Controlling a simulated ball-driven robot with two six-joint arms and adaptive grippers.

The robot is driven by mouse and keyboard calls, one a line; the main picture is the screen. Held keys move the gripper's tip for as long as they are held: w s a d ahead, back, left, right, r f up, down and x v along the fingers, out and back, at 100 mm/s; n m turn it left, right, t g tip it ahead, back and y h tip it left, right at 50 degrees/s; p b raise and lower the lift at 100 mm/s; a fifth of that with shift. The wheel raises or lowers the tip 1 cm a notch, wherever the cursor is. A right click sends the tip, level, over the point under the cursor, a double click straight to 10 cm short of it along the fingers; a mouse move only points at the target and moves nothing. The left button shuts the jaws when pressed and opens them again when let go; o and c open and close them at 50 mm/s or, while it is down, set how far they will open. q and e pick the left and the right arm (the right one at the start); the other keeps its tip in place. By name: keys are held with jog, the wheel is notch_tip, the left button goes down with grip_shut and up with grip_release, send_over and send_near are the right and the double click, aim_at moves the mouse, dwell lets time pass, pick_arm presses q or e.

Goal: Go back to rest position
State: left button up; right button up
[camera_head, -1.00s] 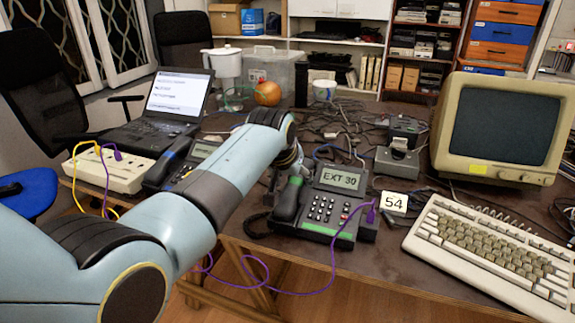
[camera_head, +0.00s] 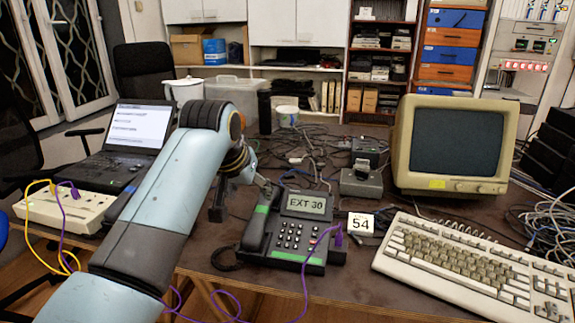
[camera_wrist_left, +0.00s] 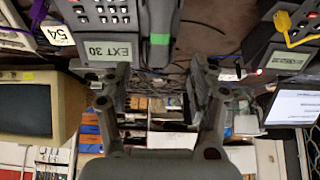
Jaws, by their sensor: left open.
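My left arm rises from the lower left in the head view, and its left gripper (camera_head: 243,197) hangs just left of the EXT 30 desk phone (camera_head: 292,238). In the left wrist view the gripper's two fingers (camera_wrist_left: 160,66) are spread apart with nothing between them. The phone also shows upside down in that view (camera_wrist_left: 108,18), with its green-tipped handset (camera_wrist_left: 160,22) in the cradle. I cannot tell from the head view how far the fingers are from the phone. My right gripper is not in view.
A 54 card (camera_head: 360,223), cream keyboard (camera_head: 470,262) and old monitor (camera_head: 455,145) stand right of the phone. A laptop (camera_head: 138,125) and cream socket box (camera_head: 66,208) are at the left. Purple cable (camera_head: 305,270) hangs over the table's front edge. Loose cables cover the back.

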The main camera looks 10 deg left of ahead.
pick_arm(q)
jog(key=s+a+f+g, duration=0.1)
jog(key=s+a+f, duration=0.2)
jog(key=s, duration=0.5)
jog(key=s+a+f, duration=0.2)
jog(key=s+f, duration=0.2)
jog(key=s, duration=0.3)
jog(key=s+a+r+g+y, duration=0.1)
jog(key=s, duration=1)
jog(key=s+a+r+g, duration=0.1)
jog(key=s+a, duration=0.1)
jog(key=s, duration=0.9)
notch_tip(320, 180, down, 26)
jog(key=s+a+g, duration=0.2)
jog(key=s+a+f+b, duration=0.1)
jog(key=s+f, duration=1.6)
jog(key=s, duration=0.1)
jog(key=shift+g, duration=0.4)
jog(key=shift+a, duration=0.1)
